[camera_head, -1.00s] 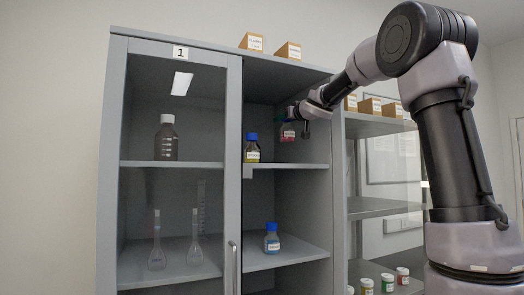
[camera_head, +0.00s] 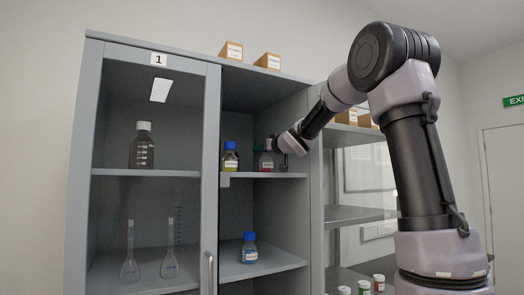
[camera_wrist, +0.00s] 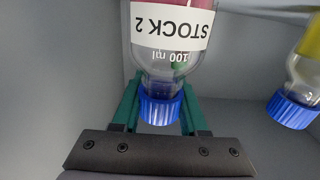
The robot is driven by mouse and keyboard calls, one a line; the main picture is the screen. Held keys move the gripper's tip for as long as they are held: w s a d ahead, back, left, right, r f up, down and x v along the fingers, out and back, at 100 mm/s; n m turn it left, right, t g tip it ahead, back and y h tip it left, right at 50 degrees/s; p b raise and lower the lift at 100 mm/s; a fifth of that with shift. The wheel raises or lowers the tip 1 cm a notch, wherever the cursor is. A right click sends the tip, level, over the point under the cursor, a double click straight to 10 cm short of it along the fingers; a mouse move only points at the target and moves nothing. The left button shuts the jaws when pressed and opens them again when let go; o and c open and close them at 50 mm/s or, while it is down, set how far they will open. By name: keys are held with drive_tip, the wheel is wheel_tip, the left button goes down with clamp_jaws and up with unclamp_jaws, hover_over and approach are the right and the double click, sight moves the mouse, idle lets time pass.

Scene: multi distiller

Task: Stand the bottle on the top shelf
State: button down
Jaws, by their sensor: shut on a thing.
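The bottle (camera_head: 266,162) holds reddish liquid. In the wrist view the bottle (camera_wrist: 170,30) has a white "STOCK 2" label and a blue cap. My gripper (camera_head: 271,146) reaches into the cabinet's open right side, and its green fingers (camera_wrist: 160,100) are shut around the bottle's neck just under the cap. The bottle hangs upright, its base about level with the top shelf (camera_head: 262,175); I cannot tell whether it touches. A blue-capped bottle of yellow liquid (camera_head: 230,158) stands on that shelf to its left, apart from it.
The right cabinet wall (camera_head: 297,215) is close beside my gripper. A blue bottle (camera_head: 249,248) stands on the lower shelf. A glass door (camera_head: 150,120) covers the left side, with a dark bottle (camera_head: 142,148) and flasks (camera_head: 130,258) behind it. Boxes (camera_head: 232,50) sit on top.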

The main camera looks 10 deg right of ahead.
drive_tip(key=shift+c, duration=2.2)
unclamp_jaws()
